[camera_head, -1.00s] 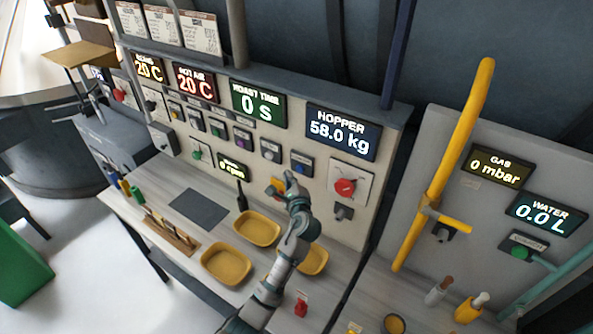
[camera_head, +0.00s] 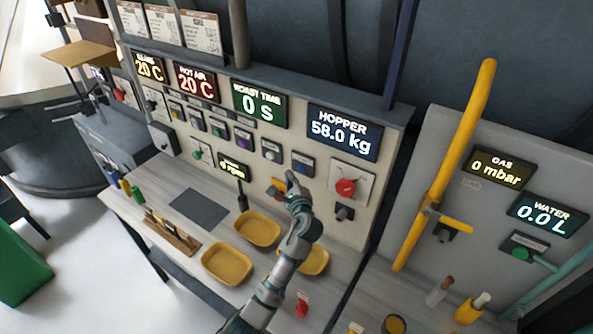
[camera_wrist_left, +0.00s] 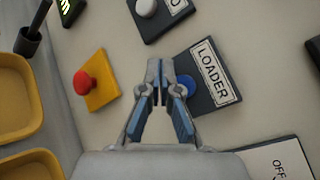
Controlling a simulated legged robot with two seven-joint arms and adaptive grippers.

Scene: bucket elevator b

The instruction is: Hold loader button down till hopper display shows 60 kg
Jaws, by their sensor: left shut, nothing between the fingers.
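The hopper display (camera_head: 343,132) reads 58.0 kg on the panel. The loader button plate (camera_head: 302,164) is below it and a little left, with a blue button. In the left wrist view, the plate labelled LOADER (camera_wrist_left: 214,74) is right of the fingers, and its blue button (camera_wrist_left: 187,82) is partly hidden behind the right finger. My left gripper (camera_head: 290,175) is close to the panel, just below and left of the loader plate. It is shut and empty, with its fingertips (camera_wrist_left: 158,70) left of the blue button. I cannot tell whether it touches the panel. My right gripper is not in view.
A red button on a yellow plate (camera_wrist_left: 101,88) is left of the fingers, with a white-button plate (camera_wrist_left: 150,12) above. A red rotary switch (camera_head: 346,187) is right of the gripper. Yellow trays (camera_head: 226,264) stand on the counter below. A yellow pipe (camera_head: 460,140) rises at right.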

